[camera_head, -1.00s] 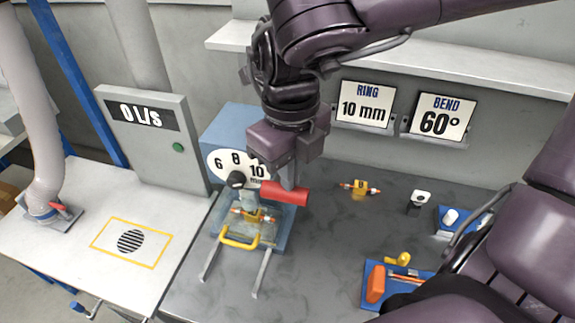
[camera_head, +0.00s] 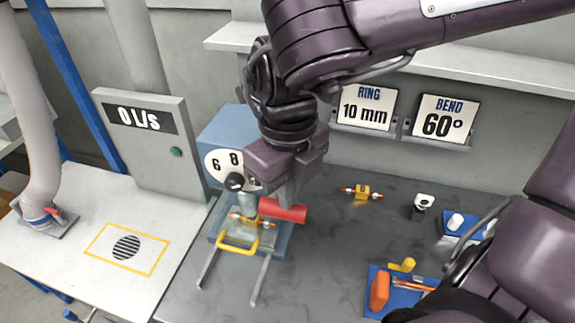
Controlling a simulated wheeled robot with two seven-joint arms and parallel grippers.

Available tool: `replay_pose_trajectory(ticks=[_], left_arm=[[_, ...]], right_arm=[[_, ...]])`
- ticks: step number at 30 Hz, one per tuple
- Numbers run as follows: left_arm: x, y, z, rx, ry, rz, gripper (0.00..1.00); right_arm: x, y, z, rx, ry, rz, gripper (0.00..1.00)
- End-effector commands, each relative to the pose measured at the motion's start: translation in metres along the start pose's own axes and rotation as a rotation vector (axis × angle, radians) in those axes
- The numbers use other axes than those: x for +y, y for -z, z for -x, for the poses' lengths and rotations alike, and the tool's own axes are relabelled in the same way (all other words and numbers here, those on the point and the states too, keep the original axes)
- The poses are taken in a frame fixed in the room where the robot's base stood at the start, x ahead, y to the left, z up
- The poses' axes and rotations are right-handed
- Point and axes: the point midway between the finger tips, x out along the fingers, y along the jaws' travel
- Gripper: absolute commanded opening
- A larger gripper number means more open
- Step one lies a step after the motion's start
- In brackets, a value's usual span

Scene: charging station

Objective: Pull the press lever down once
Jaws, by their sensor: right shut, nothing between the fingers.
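The blue press (camera_head: 226,132) stands on the dark table with a dial on its front; 6 and 8 show on it. Its red lever handle (camera_head: 283,211) sticks out at the press's right side, low and near the work area. My right gripper (camera_head: 289,190) is shut and empty, pointing down right over the red handle. Its fingertips seem to meet the top of the handle, but the exact contact is hidden. A yellow-orange piece (camera_head: 251,221) lies in the press beneath, behind a yellow handle (camera_head: 239,248). My left gripper is not in view.
A small orange piece (camera_head: 362,192), a white-topped black item (camera_head: 424,203) and blue trays (camera_head: 377,311) lie to the right. Signs reading RING 10 mm (camera_head: 366,105) and BEND 60° (camera_head: 443,120) stand behind. A grey 0 L/s panel (camera_head: 140,150) stands left. The middle of the dark table is clear.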

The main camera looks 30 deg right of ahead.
Motion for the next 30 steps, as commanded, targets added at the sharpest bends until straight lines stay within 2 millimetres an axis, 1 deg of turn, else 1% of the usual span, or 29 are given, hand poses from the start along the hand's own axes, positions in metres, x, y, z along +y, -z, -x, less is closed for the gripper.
replay_pose_trajectory(ticks=[1, 4, 17, 30], left_arm=[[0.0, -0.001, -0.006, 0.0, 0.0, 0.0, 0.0], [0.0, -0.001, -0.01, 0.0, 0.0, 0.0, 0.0], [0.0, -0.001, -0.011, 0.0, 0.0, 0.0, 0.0], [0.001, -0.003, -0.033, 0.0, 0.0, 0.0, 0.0]], right_arm=[[0.001, 0.001, -0.006, 0.0, 0.001, 0.0, 0.0], [0.002, 0.001, -0.01, 0.0, 0.001, -0.001, 0.0], [0.002, 0.002, -0.012, 0.0, 0.002, -0.002, 0.0], [0.006, 0.004, -0.035, 0.0, 0.002, -0.002, 0.0]])
